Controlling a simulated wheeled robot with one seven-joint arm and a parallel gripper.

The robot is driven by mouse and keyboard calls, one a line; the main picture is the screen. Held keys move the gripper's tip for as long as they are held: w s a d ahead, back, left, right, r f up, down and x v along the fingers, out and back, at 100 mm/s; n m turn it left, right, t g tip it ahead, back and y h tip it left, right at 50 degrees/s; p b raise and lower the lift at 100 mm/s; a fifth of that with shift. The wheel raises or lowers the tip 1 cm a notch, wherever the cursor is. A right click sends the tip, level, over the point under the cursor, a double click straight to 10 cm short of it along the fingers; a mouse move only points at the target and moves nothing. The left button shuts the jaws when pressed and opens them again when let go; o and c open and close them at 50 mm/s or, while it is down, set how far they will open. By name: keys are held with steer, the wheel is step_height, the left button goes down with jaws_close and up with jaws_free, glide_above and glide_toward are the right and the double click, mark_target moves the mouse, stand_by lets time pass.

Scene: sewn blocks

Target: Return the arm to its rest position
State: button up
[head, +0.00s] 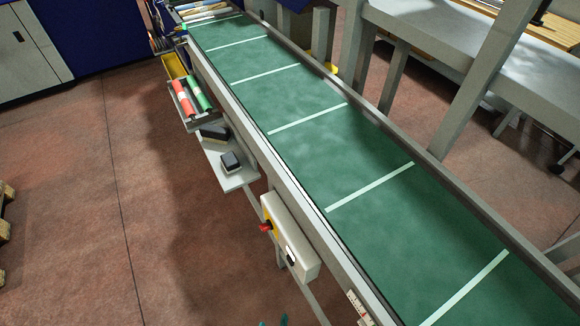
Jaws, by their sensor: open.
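Two small teal tips at the bottom edge look like the fingertips of my gripper (274,321). They are apart, with nothing seen between them. The rest of my gripper and my arm are out of the picture. The tips show over the floor, left of the conveyor's lower part, and touch nothing that I can see.
A green conveyor (300,110) with white cross lines runs from top left to bottom right. A control box (290,238) with a red knob, a grey shelf (238,178) and a tray with red and green rolls (184,98) line its left side.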

steer(key=s+d+r+m+t, duration=0.1)
steer(key=s+r+t, duration=0.1)
steer(key=r, duration=0.6)
steer(key=s+d+r+m+t+y, duration=0.1)
steer(key=s+d+r+m+t, duration=0.1)
steer(key=r, duration=0.7)
steer(key=s+d+r+m+t, duration=0.2)
steer(key=r, duration=0.6)
steer(key=shift+s+d+r+y, duration=0.25)
steer(key=shift+s+r+y, duration=0.05)
steer(key=shift+r, duration=0.05)
